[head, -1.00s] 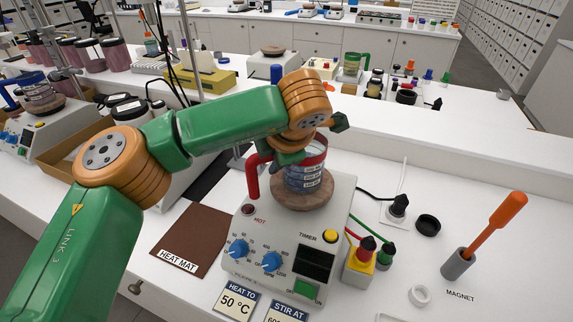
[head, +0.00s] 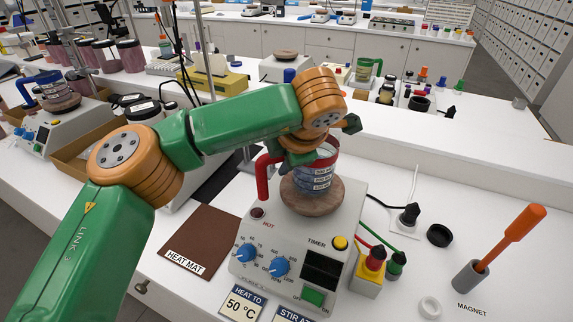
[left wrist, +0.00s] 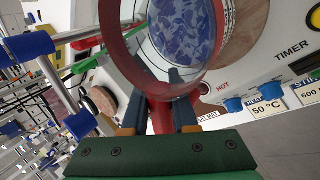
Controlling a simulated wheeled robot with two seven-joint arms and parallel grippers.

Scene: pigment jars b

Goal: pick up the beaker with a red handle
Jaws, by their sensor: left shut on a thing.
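The beaker (head: 318,178) is clear with a red rim, a red handle (head: 263,178) and blue contents. It stands upright on the round brown top (head: 312,200) of the hotplate stirrer (head: 295,235) in the head view; I cannot tell whether its base touches. My left gripper (head: 287,152) is at the top of the handle, partly hiding the beaker's upper left side. In the left wrist view, the beaker (left wrist: 185,35) is seen from above. My left gripper (left wrist: 158,112) is shut on the red handle there. My right gripper is not in view.
A brown heat mat (head: 203,238) lies left of the stirrer. A yellow-red plug block (head: 370,272), black cap (head: 440,235) and orange-handled magnet tool (head: 510,235) are on the right. A raised white shelf runs behind.

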